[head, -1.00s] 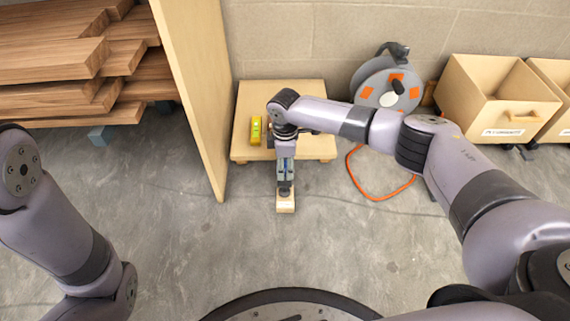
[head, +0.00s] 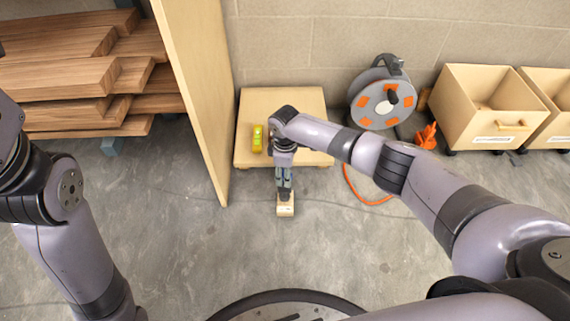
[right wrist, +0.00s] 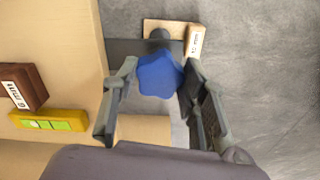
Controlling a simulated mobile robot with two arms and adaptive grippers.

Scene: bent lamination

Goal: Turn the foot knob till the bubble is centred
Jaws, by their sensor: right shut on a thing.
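A low wooden platform (head: 310,102) stands on the floor against the wall. A yellow spirit level (head: 257,139) with a green vial lies on its left part; it also shows in the right wrist view (right wrist: 48,121), but I cannot make out where the bubble sits. My right gripper (head: 284,190) points down at the platform's front edge. In the right wrist view its fingers (right wrist: 152,100) are shut on the blue lobed foot knob (right wrist: 160,75). My left arm shows at the left, its gripper out of view.
A small labelled wooden block (head: 286,209) is on the floor before the platform. A brown block marked 6 mm (right wrist: 23,87) is beside the level. A wooden panel (head: 195,100) stands left. A cable reel (head: 382,100) and open boxes (head: 492,105) stand right. The front floor is clear.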

